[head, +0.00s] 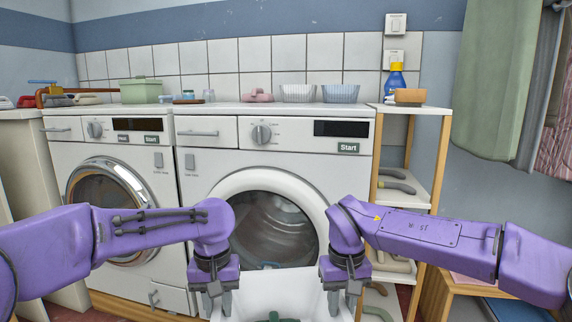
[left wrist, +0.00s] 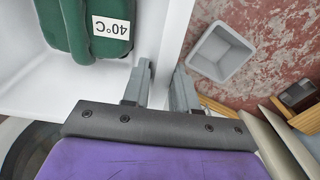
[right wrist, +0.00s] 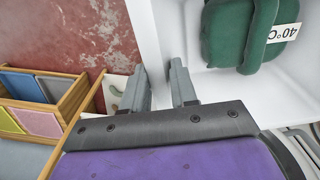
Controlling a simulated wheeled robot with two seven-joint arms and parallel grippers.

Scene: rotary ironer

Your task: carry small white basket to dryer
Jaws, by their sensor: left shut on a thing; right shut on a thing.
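The small white basket (head: 265,283) is between my two grippers at the bottom of the head view, in front of the right machine. My left gripper (head: 222,303) is shut on one side wall of it, and in the left wrist view the wall (left wrist: 178,42) runs between the fingers. My right gripper (head: 344,302) is shut on the opposite wall. A dark green folded cloth (left wrist: 85,28) with a "40°C" label lies inside. The right front-loading machine (head: 210,165) has a wide white door ring around a visible drum. The left machine (head: 70,150) has a chrome-ringed round door. No label tells which is the dryer.
A narrow shelf (head: 437,160) stands right of the machines. A wooden divided box (right wrist: 62,95) is on the floor in the right wrist view. A small grey-white bin (left wrist: 222,52) stands on the reddish floor in the left wrist view. Clear bowls (head: 340,93) sit on the counter.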

